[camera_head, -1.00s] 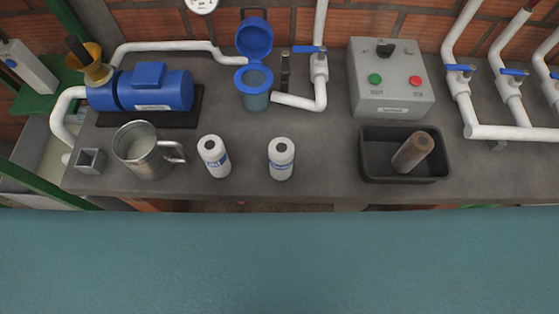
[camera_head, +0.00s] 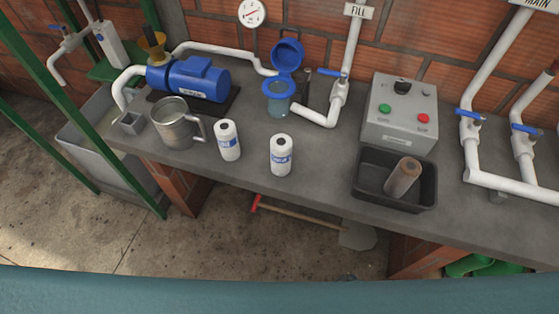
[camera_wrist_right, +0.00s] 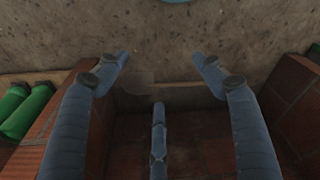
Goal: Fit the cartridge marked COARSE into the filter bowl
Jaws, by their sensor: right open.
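Two white cartridges with blue labels stand upright on the grey bench in the head view: a left cartridge (camera_head: 229,141) and a right cartridge (camera_head: 281,156). Their markings are too small to read, so I cannot tell which is COARSE. The blue filter bowl (camera_head: 278,101) stands behind them with its lid (camera_head: 288,56) raised. I cannot make out anything inside the bowl. My right gripper (camera_wrist_right: 170,75) is open and empty in the right wrist view, with floor and brickwork beyond its fingers. My left gripper is not in view.
A metal jug (camera_head: 174,123) and blue pump (camera_head: 195,81) stand left of the cartridges. A black tray (camera_head: 376,193) with a brown cylinder (camera_head: 402,178) and a grey control box (camera_head: 399,112) are right. The bench front between cartridges and tray is clear.

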